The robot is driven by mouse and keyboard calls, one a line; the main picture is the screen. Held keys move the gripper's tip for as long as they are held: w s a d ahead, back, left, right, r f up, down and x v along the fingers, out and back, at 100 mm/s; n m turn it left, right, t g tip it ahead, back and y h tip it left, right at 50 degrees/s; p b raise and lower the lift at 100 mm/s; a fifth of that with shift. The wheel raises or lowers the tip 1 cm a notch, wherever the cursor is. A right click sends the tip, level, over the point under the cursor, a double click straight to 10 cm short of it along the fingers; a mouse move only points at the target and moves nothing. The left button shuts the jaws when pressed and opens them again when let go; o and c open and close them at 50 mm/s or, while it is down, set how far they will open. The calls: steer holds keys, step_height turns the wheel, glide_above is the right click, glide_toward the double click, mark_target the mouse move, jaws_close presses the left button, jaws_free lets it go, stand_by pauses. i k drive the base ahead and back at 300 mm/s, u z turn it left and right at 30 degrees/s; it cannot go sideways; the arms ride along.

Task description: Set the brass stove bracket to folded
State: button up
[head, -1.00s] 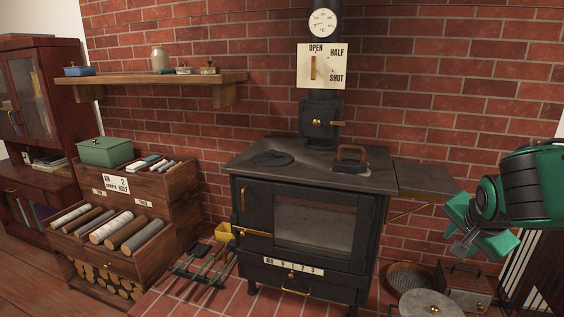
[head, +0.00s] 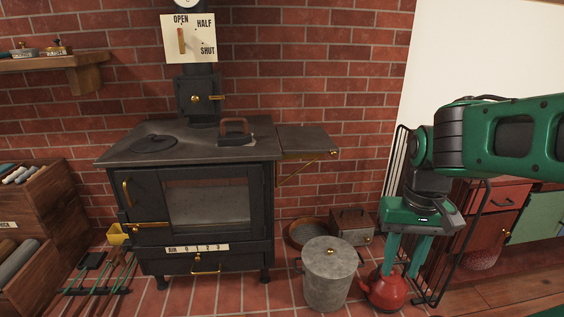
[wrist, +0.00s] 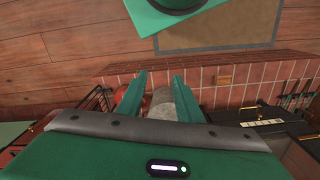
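The brass stove bracket (head: 294,172) is a thin diagonal brass brace under the dark side shelf (head: 308,139) on the stove's right. The shelf is level and the bracket slants beneath it, apart from my gripper. A small brass knob (head: 334,152) shows at the shelf's right front corner. My gripper (head: 404,268) points down to the right of the shelf, in front of the fireguard. In the wrist view its two green fingers (wrist: 160,82) are apart with nothing held between them. I cannot make out the bracket in the wrist view.
The black stove (head: 215,200) stands against the brick wall with an iron (head: 236,138) on top. A lidded grey bin (head: 329,275), a round pan (head: 308,233), a metal box (head: 352,224) and a red kettle (head: 386,289) crowd the hearth below. The black fireguard (head: 394,170) stands right.

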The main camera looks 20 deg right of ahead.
mark_target(315, 157)
steer(key=z, duration=0.5)
steer(key=k, duration=1.3)
steer(key=u, duration=0.45)
steer(key=i, duration=1)
